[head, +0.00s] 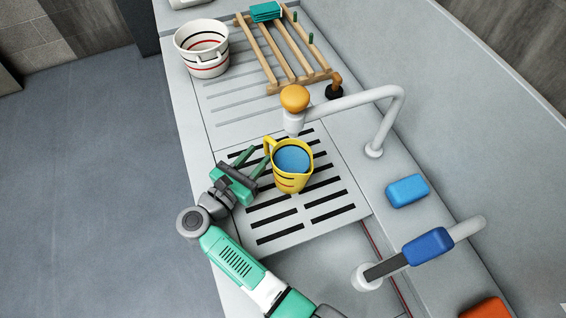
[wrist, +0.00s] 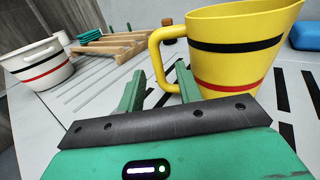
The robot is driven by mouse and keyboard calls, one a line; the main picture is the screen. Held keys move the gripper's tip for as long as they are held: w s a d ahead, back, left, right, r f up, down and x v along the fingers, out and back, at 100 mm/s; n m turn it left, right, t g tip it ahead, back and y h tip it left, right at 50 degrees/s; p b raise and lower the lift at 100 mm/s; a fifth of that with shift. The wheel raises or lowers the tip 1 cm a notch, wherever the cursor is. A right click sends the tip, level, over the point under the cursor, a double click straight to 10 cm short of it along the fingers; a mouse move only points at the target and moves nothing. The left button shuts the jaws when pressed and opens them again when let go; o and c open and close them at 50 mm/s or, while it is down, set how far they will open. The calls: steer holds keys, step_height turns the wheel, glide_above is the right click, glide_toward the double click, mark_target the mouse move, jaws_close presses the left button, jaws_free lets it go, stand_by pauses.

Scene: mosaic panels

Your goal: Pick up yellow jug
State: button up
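The yellow jug (head: 293,178) stands upright on the slotted drain panel, with black and red bands and blue contents showing at its top. It also shows in the wrist view (wrist: 238,62), with its handle (wrist: 157,62) toward my gripper. My gripper (head: 259,155) is open and low over the panel, left of the jug. In the wrist view, the handle appears in the gap between the two green fingers (wrist: 159,76). I cannot tell whether either finger touches it. The far side of the jug is hidden.
A white faucet with an orange head (head: 294,98) hangs just behind the jug. A striped white bucket (head: 203,52) and a wooden rack (head: 285,50) stand at the back. A blue sponge (head: 407,190) lies at right. A second blue-topped fixture (head: 428,246) stands at front right.

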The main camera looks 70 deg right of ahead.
mark_target(265, 147)
steer(key=x, duration=0.5)
steer(key=shift+w+d, duration=0.1)
jaws_close()
